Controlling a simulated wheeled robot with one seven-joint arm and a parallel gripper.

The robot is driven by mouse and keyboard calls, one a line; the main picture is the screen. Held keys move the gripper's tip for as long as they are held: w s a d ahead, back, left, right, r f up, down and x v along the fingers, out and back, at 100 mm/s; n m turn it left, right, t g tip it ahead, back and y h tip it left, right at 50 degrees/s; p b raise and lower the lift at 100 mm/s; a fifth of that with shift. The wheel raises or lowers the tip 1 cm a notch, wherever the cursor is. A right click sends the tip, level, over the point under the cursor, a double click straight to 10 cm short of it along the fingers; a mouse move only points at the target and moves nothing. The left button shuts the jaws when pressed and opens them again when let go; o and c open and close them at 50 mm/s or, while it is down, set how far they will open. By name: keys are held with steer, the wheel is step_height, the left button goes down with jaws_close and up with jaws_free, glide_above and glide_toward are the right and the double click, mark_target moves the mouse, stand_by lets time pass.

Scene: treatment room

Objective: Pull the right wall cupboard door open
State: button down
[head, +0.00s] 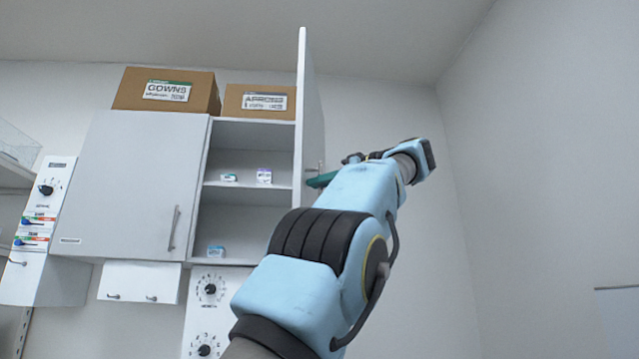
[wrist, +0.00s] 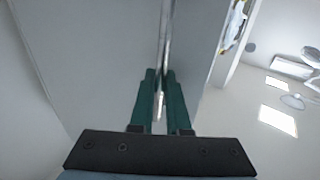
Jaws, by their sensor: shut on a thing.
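The right wall cupboard door (head: 309,110) stands swung wide open, seen nearly edge-on in the head view; its face (wrist: 110,50) fills much of the wrist view. Its bar handle (wrist: 163,100) lies between the green fingers of my gripper (wrist: 160,100). My gripper is shut on the handle. In the head view the gripper (head: 322,180) reaches the door's outer side from the right, partly hidden by my arm. The open right compartment (head: 245,215) shows a shelf with small boxes.
The left cupboard door (head: 135,185) is closed. Two cardboard boxes, gowns (head: 165,92) and another (head: 258,103), stand on top of the cupboard. Dial panels (head: 205,310) are below it. A bare wall (head: 540,150) stands on the right, with free room before it.

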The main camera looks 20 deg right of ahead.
steer(key=c, duration=0.9)
jaws_free()
steer(key=p+v, duration=0.1)
steer(key=v, duration=0.9)
steer(key=shift+s+p, duration=0.4)
steer(key=shift+d, duration=0.25)
